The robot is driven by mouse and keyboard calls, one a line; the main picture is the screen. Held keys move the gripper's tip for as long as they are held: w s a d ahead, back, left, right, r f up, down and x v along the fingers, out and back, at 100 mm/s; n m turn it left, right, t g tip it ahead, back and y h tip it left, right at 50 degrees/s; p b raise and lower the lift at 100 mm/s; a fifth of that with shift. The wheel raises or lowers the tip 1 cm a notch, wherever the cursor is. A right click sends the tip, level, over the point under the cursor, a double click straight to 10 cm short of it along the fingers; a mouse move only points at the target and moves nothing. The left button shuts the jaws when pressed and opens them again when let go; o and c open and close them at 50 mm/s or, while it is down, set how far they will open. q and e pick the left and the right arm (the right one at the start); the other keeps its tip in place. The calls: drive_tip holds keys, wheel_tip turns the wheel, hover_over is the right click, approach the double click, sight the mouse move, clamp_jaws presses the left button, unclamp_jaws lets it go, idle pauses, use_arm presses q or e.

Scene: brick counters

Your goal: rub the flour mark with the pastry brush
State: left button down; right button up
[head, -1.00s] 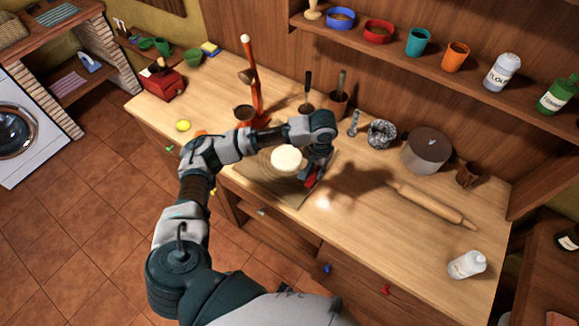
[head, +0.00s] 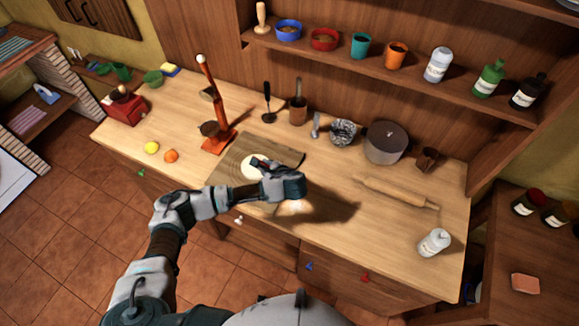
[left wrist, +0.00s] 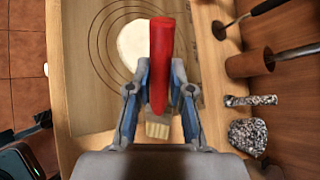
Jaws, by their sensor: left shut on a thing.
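My left gripper (head: 264,166) is shut on the pastry brush (left wrist: 159,70), gripping its red handle. In the left wrist view the handle points up the picture and the pale bristles (left wrist: 157,130) show below, between the fingers. In the head view the gripper covers most of the brush and overlaps the right side of a round white dough (head: 249,166). My right gripper is not in view.
The counter's front right is mostly clear.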

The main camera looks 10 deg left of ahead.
use_arm(q)
drive_tip(key=s+d+r+m+t+h+p, duration=0.3)
drive_tip(key=s+d+r+m+t+h, duration=0.3)
drive_tip(key=d+r+m+t+h, duration=0.4)
wheel_tip(320, 180, down, 7)
drive_tip(key=a+m+h+b, duration=0.1)
drive_tip(key=b, duration=0.4)
drive_tip(key=shift+w+a+g+h, duration=0.2)
drive_tip(key=shift+a+g+h, duration=0.1)
drive_tip(key=shift+g, duration=0.1)
